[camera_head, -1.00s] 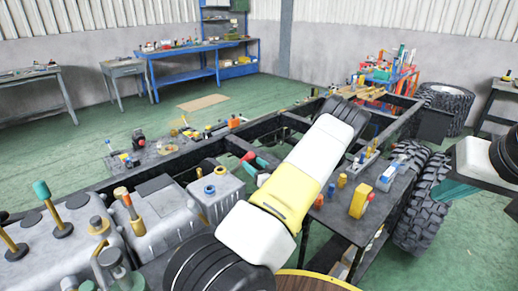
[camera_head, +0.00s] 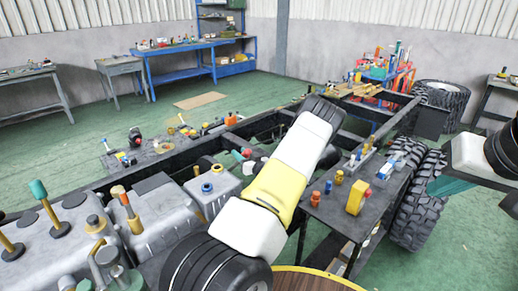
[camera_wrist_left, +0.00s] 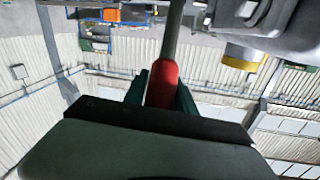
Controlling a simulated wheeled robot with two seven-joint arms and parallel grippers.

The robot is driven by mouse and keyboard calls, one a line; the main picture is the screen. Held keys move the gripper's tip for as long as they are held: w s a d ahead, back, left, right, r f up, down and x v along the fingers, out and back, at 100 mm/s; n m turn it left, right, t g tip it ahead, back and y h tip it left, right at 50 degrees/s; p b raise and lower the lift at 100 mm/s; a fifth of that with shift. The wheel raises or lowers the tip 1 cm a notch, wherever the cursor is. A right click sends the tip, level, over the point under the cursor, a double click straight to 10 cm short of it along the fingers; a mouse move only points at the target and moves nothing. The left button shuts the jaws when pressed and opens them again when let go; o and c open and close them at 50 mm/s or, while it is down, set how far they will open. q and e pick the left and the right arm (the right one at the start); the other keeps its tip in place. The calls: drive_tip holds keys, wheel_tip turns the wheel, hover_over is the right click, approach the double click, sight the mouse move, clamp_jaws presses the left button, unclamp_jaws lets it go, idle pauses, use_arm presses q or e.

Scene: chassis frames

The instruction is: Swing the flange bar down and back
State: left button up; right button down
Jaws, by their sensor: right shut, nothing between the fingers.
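The flange bar (camera_wrist_left: 169,50) shows in the left wrist view as a grey rod with a red grip, running up the picture. My left gripper (camera_wrist_left: 162,95) has its dark green fingers on both sides of the red grip, closed against it. In the head view my white and yellow left arm crosses the middle and hides most of that hand. A small red piece (camera_head: 247,153) shows beside the arm; I cannot tell whether it is the grip. My right gripper (camera_head: 440,187) is shut and empty at the right, near the tyre; its teal fingers show partly.
The dark chassis frame (camera_head: 262,124) runs across the middle, with a grey engine block (camera_head: 160,215) at left. A dark side table (camera_head: 335,215) holds small coloured parts. A large tyre (camera_head: 418,205) stands right of it.

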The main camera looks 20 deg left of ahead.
use_arm(q)
clamp_jaws()
idle(1.1)
